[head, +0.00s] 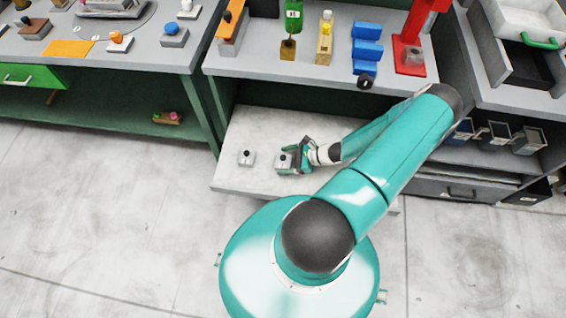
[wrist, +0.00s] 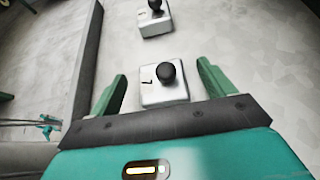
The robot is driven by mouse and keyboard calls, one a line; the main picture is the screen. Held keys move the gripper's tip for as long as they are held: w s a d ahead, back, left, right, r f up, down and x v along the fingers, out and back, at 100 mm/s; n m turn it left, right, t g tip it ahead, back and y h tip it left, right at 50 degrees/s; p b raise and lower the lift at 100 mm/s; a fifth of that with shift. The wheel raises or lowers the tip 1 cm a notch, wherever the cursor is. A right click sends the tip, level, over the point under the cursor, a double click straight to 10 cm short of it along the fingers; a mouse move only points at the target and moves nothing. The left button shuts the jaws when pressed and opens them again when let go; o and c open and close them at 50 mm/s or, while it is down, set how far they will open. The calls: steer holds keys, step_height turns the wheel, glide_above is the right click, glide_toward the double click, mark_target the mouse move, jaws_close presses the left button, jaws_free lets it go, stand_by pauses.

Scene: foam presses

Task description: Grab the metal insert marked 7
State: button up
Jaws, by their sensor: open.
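The metal insert marked 7 (wrist: 163,94) is a small pale block with a black round knob and a dark mark that looks like a 7. It sits upright on the light slab. In the head view it appears as the block (head: 283,165) at my gripper (head: 291,158). In the wrist view my gripper (wrist: 162,71) is open, with one green finger on each side of the block. The fingers look apart from it, and the knob is between them. A second similar block (wrist: 155,24) stands beyond it, also in the head view (head: 247,161). Its mark is not readable.
The light slab (head: 235,185) is low, under the grey bench (head: 270,72) whose edge overhangs it. Blue blocks (head: 367,47) and a red press (head: 410,50) stand on that bench. The slab is clear around both inserts.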

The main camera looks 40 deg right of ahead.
steer(key=c, duration=1.3)
steer(key=shift+r, duration=0.1)
